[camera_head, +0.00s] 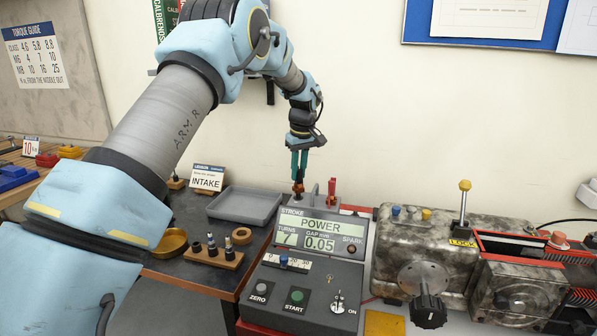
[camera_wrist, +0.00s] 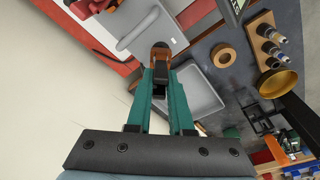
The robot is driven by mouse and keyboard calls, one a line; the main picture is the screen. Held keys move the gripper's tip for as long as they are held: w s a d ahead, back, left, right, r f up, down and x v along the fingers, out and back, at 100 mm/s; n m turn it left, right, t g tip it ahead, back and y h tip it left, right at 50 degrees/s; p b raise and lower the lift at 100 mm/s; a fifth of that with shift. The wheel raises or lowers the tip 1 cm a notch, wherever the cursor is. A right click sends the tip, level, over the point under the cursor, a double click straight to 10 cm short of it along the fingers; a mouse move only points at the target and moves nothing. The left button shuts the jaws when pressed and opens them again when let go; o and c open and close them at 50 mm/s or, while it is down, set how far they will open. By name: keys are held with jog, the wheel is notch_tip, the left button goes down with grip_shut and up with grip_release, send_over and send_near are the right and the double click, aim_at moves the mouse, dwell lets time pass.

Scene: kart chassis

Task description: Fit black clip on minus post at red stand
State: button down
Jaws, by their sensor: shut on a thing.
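My gripper (camera_head: 299,180), with green fingers, points down at the back left of the console with the POWER display (camera_head: 320,227). Its fingers are shut on the black clip (camera_wrist: 160,72), which shows between the fingertips in the wrist view. Copper-brown parts (camera_wrist: 162,50) show around the clip's far end; I cannot tell whether they belong to the clip or to a post. In the head view the clip's lower end is close to the console top; contact is unclear. A red post or clip (camera_head: 331,190) stands to the right. The minus post is not clearly visible.
A grey handle (camera_wrist: 138,28) stands on the console top beside the clip. A grey tray (camera_head: 245,205) lies left of the console. A wooden block with dark fittings (camera_head: 213,253) and a brass bowl (camera_head: 170,243) are nearer. A worn metal machine (camera_head: 430,245) stands right.

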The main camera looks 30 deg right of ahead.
jog(key=shift+f+b, duration=0.55)
jog(key=shift+f, duration=0.6)
dwell(0.7)
jog(key=c, duration=0.7)
grip_release()
jog(key=shift+c, duration=0.2)
notch_tip(320, 180, up, 11)
jog(key=s+b, duration=0.1)
jog(key=b, duration=0.2)
jog(key=shift+s+f, duration=0.15)
jog(key=shift+s, duration=0.15)
